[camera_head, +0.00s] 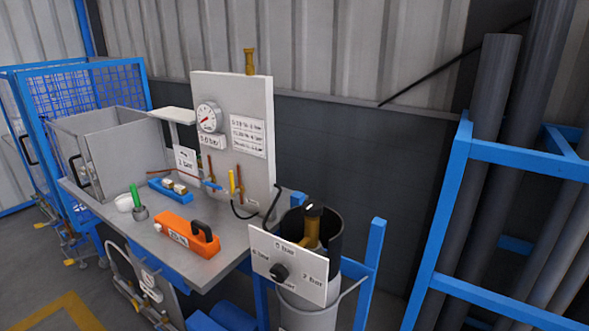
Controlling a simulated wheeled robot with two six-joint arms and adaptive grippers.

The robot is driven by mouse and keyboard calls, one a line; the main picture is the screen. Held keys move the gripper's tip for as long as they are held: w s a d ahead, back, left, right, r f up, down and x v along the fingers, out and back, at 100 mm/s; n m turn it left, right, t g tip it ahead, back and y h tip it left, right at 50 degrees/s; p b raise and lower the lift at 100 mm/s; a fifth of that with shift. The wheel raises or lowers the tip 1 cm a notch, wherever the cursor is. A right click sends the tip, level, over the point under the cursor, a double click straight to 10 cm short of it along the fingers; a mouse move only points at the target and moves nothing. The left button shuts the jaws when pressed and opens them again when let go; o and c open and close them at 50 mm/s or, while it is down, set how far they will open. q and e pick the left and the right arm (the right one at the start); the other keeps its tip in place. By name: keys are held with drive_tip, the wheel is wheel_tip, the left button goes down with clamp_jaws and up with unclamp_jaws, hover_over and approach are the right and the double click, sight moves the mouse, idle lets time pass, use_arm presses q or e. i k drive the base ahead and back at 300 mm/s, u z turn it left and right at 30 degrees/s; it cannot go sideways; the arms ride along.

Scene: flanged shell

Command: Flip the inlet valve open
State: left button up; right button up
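A grey upright panel (232,112) stands at the back of a metal workbench (215,258). It carries a round gauge (209,117) with a red needle. Low on the panel are small fittings: a yellow upright lever (231,181), a thin reddish-brown upright part (239,183) and a blue part (213,186). I cannot tell which of them is the inlet valve, or whether it is open. A brass fitting (249,61) tops the panel. Neither of my grippers shows.
An orange box (187,236) with a black handle, a green-handled tool (135,196) and a blue tray (166,192) lie on the bench. A knob plate (288,266) stands before a dark cylinder at the right. Blue pipe racks (455,190) stand further right.

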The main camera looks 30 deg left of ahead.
sight(207, 182)
drive_tip(key=u, duration=1.65)
